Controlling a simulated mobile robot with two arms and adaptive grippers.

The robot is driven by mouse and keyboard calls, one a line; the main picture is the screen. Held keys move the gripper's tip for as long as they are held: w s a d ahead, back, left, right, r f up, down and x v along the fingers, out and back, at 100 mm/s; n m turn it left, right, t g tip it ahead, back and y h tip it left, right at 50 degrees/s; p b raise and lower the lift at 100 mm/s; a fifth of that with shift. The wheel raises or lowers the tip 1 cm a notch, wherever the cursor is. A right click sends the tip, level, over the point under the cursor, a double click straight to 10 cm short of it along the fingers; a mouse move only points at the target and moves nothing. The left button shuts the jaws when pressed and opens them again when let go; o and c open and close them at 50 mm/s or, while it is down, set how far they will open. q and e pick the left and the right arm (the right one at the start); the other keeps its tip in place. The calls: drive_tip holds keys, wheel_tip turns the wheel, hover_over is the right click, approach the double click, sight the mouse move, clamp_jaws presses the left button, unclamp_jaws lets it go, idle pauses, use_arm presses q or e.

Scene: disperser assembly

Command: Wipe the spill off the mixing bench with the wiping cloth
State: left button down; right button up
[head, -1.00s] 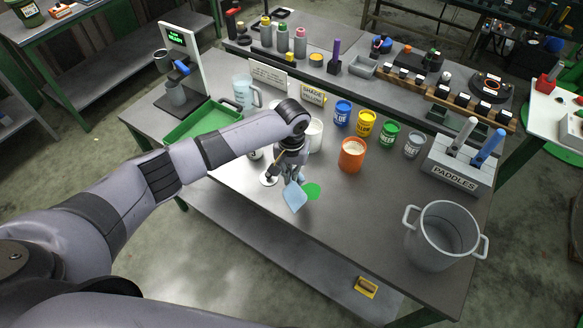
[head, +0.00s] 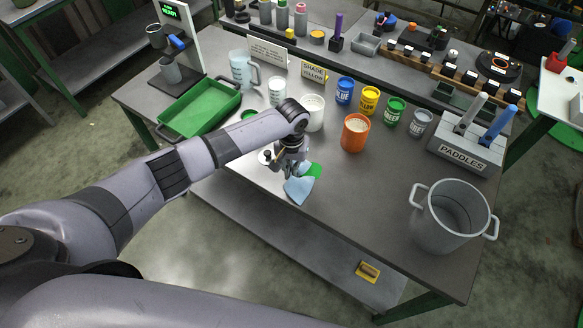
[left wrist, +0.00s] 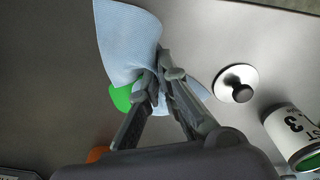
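The light-blue wiping cloth (head: 299,190) is pinched in my left gripper (head: 293,172) and hangs at the bench top. It also shows bunched between the fingers in the left wrist view (left wrist: 130,42). The green spill (head: 314,170) lies on the grey mixing bench (head: 345,205), just behind and right of the cloth. The cloth and gripper cover part of the spill; a green edge shows beside the fingers in the left wrist view (left wrist: 122,97). Whether the cloth touches the spill I cannot tell. My right gripper is out of view.
An orange pot (head: 355,134), a white container (head: 314,113) and several paint tins stand behind the spill. A large grey pot (head: 449,216) stands at the right, near the paddles holder (head: 466,152). A green tray (head: 203,107) is at the left. The front middle of the bench is clear.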

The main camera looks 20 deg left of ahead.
use_arm(q)
drive_tip(key=c, duration=1.1)
unclamp_jaws()
drive_tip(key=o, duration=0.3)
drive_tip(key=shift+f, duration=0.15)
drive_tip(key=shift+f+b, duration=0.8)
drive_tip(key=shift+f, duration=0.45)
drive_tip(key=shift+r, duration=0.1)
drive_tip(key=shift+c, duration=0.7)
drive_tip(key=shift+s, duration=0.1)
drive_tip(key=shift+c, duration=1.4)
